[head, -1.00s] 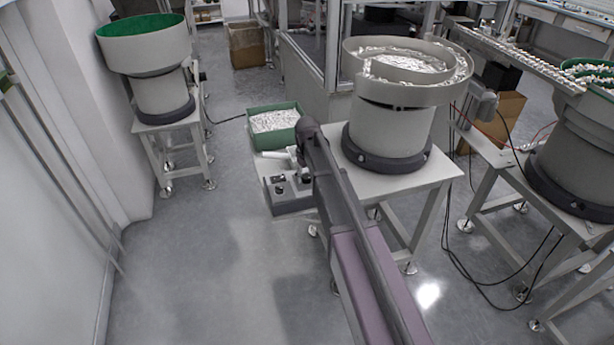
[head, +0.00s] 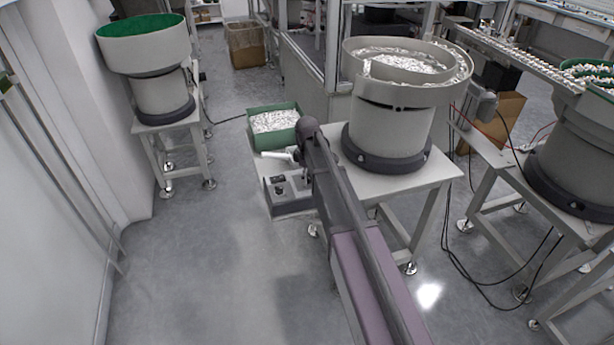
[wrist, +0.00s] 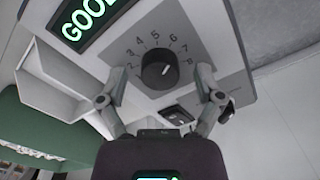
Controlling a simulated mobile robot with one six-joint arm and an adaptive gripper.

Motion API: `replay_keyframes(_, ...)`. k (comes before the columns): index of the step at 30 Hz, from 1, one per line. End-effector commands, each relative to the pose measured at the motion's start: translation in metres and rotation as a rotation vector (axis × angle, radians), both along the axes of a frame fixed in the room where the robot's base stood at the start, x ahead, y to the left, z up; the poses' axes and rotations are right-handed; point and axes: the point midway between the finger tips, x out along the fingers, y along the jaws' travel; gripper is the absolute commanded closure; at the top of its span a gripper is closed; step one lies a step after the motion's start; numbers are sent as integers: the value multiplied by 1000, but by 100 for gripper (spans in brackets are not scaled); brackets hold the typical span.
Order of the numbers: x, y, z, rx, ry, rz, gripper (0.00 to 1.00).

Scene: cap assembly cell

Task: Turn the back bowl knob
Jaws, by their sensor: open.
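The knob (wrist: 160,71) is black and round with a pale pointer line. In the wrist view it sits on a grey control panel (wrist: 250,86) inside a dial of printed numbers. My gripper (wrist: 161,84) is open, with one finger on each side of the knob in that view. I cannot tell whether either finger touches it.
A lit green display reading "GOOD" (wrist: 88,18) is above the dial. A black rocker switch (wrist: 176,115) is below it. A green bin of white parts (head: 274,122) stands behind the box. The bowl feeder (head: 388,135) stands right of it.

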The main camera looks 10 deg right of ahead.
Motion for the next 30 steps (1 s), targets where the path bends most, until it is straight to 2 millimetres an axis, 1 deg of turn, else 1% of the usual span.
replay_keyframes(1, 0, 0, 10, 0, 0, -4, 15)
replay_keyframes(30, 0, 0, 90, 0, 0, -8, 15)
